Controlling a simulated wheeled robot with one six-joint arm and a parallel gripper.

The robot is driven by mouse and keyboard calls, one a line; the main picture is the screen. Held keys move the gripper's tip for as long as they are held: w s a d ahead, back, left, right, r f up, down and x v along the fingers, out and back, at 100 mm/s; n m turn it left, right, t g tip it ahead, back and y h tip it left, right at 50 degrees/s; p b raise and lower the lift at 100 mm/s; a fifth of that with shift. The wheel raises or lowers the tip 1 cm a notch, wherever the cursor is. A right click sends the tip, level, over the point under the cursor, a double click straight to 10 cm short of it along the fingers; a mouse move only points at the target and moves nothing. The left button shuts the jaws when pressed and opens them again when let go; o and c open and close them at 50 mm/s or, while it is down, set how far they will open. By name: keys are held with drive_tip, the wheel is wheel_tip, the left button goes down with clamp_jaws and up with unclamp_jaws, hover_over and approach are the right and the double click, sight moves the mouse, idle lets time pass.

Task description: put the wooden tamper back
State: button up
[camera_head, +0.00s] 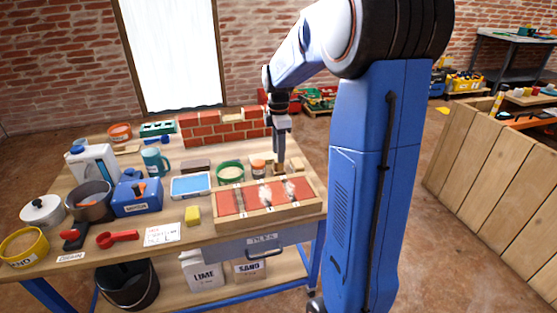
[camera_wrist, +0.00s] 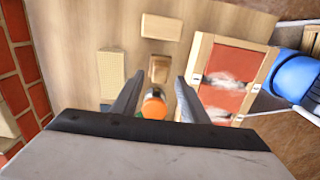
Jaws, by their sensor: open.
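My gripper (camera_head: 281,160) is open and points down over the right back part of the bench. In the wrist view its two fingers (camera_wrist: 158,85) stand apart. A small brown wooden piece (camera_wrist: 159,69), which looks like the tamper, shows just beyond and between the fingertips; its full shape is hidden. An orange-topped jar (camera_wrist: 154,104) also shows between the fingers, nearer the palm. In the head view the orange-topped jar (camera_head: 258,168) stands just left of the gripper. I cannot tell whether the fingers touch anything.
A framed brick panel (camera_head: 235,222) lies in front; it also shows in the wrist view (camera_wrist: 200,55). A low brick wall (camera_head: 222,130) stands behind. Wooden blocks (camera_wrist: 161,27) (camera_wrist: 111,75) lie nearby. A green tub (camera_head: 230,173) and blue tray (camera_head: 190,186) crowd the left.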

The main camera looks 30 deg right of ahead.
wheel_tip(320, 180, up, 6)
drive_tip(key=s+a+r+m+t, duration=0.2)
drive_tip(key=s+a+r+m, duration=0.2)
drive_tip(key=s+a+m, duration=0.55)
drive_tip(key=s+a+f+m+t, duration=0.1)
drive_tip(key=s+a+f+m, duration=0.1)
drive_tip(key=s, duration=0.8)
drive_tip(key=s+a+f+m+t, duration=0.1)
drive_tip(key=s+a+f+m, duration=0.2)
drive_tip(key=s, duration=0.7)
drive_tip(key=shift+s+a+t, duration=0.35)
drive_tip(key=shift+a+t, duration=0.05)
drive_tip(key=shift+a, duration=0.25)
drive_tip(key=shift+f, duration=0.1)
